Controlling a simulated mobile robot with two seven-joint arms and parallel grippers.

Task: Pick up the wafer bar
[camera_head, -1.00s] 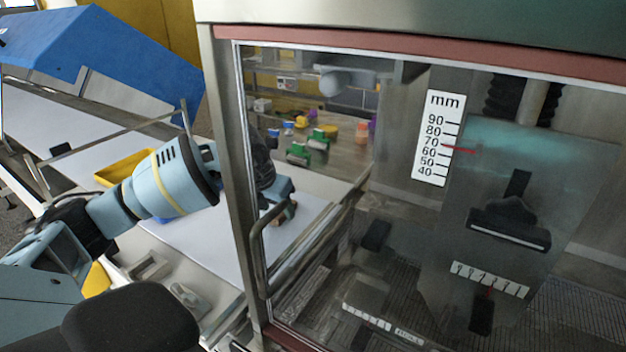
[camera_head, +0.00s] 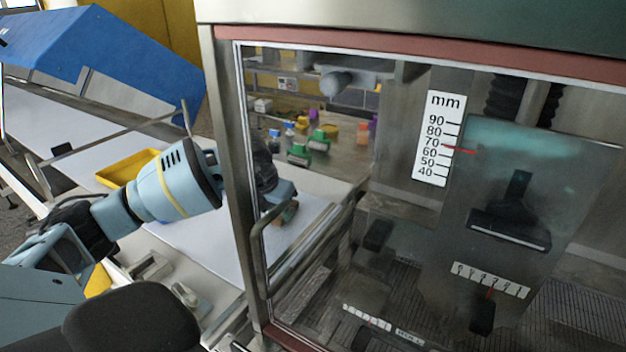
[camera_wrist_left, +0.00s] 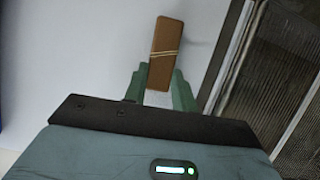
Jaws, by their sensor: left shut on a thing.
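The wafer bar (camera_wrist_left: 165,50) is a brown block with thin pale lines across it, in the left wrist view. My left gripper (camera_wrist_left: 160,79) has its two green fingers on either side of the bar's near end and is shut on it. The bar sticks out beyond the fingertips over a pale surface. In the head view my left gripper (camera_head: 284,208) shows through the glass of the machine, beside the door post, with the brown bar partly visible and small there. My right gripper does not show in any view.
The glass-fronted machine (camera_head: 310,130) with a mm scale (camera_head: 439,138) fills the right, its upright handle (camera_head: 258,245) close to my left arm. A dark mesh belt (camera_wrist_left: 285,75) lies right of the bar. A yellow tray (camera_head: 125,168) sits on the pale belt at left.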

